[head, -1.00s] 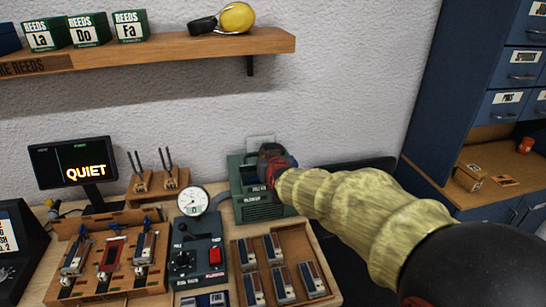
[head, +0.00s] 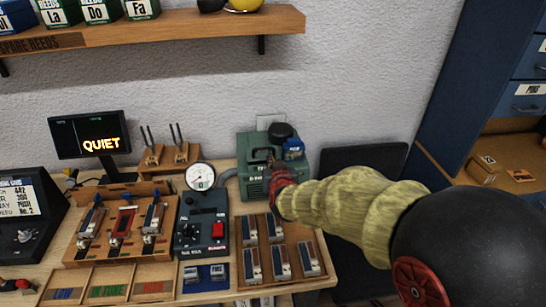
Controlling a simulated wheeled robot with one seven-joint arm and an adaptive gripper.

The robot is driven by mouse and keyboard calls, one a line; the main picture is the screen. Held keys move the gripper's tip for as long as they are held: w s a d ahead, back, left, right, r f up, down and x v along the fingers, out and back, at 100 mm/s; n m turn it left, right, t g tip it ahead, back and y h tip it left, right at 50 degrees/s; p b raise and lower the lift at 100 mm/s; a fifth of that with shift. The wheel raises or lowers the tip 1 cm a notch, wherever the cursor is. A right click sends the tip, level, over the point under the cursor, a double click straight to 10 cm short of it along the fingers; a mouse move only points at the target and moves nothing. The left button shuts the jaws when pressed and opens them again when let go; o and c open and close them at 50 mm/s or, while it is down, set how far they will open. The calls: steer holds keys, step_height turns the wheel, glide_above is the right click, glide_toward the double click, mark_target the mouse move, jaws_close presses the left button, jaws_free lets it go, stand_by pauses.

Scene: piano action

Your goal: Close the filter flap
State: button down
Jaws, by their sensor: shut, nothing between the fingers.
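The green blower box (head: 253,180) stands at the back of the workbench, against the wall. A black round cap (head: 281,131) sits on its top. A small blue piece with pale lettering (head: 293,148) shows at the box's upper right; I cannot tell for sure whether this is the filter flap or how far it is closed. My gripper (head: 281,178), dark with red, is shut and empty at the front right of the box. My sleeved arm comes from the right and hides part of the box's right side. I cannot tell whether the fingertips touch the box.
A gauge (head: 200,177) and a dark control box with a red button (head: 201,235) stand left of the blower. A wooden tray of several metal-topped blocks (head: 245,262) lies in front. A shelf (head: 200,31) hangs above. A dark chair back (head: 365,165) is at right.

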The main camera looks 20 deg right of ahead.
steer(key=shift+s+f+b, duration=0.1)
steer(key=shift+f+b, duration=0.3)
steer(key=shift+f, duration=0.5)
steer(key=shift+f, duration=0.1)
